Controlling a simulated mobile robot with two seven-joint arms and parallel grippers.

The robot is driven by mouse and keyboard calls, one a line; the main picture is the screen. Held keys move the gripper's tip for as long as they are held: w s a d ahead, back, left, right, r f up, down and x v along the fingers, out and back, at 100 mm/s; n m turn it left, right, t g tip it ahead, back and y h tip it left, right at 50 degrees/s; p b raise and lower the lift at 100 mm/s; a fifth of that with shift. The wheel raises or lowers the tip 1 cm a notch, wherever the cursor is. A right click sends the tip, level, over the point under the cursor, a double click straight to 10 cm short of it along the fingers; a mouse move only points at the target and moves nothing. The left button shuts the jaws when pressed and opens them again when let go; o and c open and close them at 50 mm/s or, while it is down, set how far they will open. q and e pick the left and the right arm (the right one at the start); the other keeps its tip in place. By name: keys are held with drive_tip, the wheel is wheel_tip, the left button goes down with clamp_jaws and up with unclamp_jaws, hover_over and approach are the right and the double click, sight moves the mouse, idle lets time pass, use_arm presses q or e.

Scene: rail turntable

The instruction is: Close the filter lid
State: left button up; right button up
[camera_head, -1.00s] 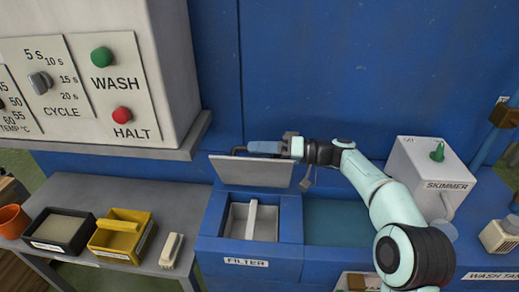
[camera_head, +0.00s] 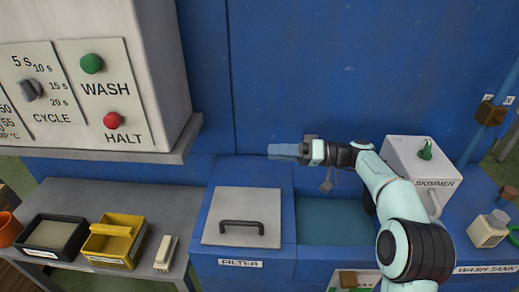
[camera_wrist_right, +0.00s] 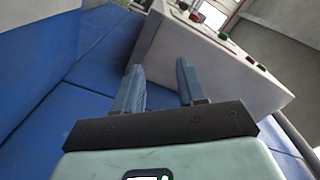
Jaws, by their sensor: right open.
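The filter lid (camera_head: 232,203) is a grey square plate with a dark bar handle (camera_head: 242,226). In the head view it lies flat over the filter box, above the FILTER label (camera_head: 240,263), and hides the inside. My right gripper (camera_head: 272,150) is above and behind the lid, to the upper right of it, apart from it and empty. In the right wrist view its two fingers (camera_wrist_right: 158,85) stand apart with nothing between them. My left gripper is not in view.
The grey control cabinet (camera_head: 85,70) overhangs at the upper left. The open wash tank (camera_head: 332,222) is right of the lid, with the skimmer box (camera_head: 420,170) beyond. A yellow bin (camera_head: 115,240) and a black bin (camera_head: 52,236) stand on the left bench.

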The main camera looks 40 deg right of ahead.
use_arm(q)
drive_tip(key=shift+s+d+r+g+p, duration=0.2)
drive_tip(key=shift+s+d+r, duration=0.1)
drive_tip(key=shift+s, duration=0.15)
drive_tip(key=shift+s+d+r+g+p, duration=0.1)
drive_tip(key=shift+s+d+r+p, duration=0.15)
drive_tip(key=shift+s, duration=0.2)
use_arm(e)
drive_tip(key=v, duration=0.6)
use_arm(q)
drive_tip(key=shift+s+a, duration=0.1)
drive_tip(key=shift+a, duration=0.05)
use_arm(e)
drive_tip(key=shift+s+f, duration=0.1)
